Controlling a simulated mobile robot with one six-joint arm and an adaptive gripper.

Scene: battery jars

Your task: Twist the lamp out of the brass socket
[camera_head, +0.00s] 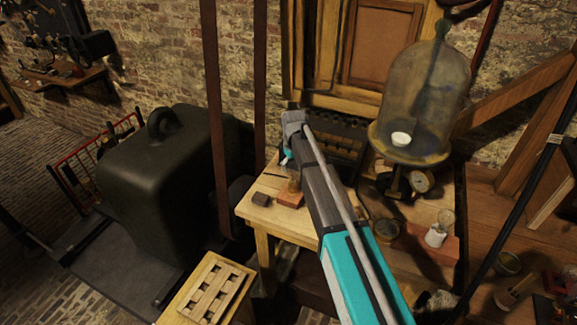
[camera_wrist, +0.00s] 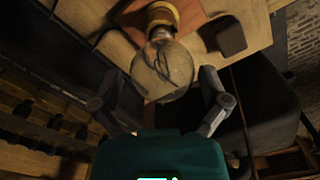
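The lamp (camera_wrist: 162,70) is a clear round glass bulb in the wrist view, seated in the brass socket (camera_wrist: 160,15). The socket stands on a reddish wooden block (camera_wrist: 203,18). In the head view the block (camera_head: 290,198) sits on a small wooden table, with the lamp partly hidden by my arm. My gripper (camera_wrist: 160,84) is open, with one finger on each side of the bulb. Gaps show between the fingers and the glass, so it holds nothing. In the head view my gripper (camera_head: 288,158) is just above the lamp, its fingers mostly hidden.
A small dark block (camera_head: 260,199) lies on the table (camera_head: 282,222) beside the red block. A rack of dark jars (camera_head: 340,140) stands behind. Right are a glass bell jar (camera_head: 420,95) and another bulb in a white socket (camera_head: 436,236). A big dark weight (camera_head: 170,170) stands left.

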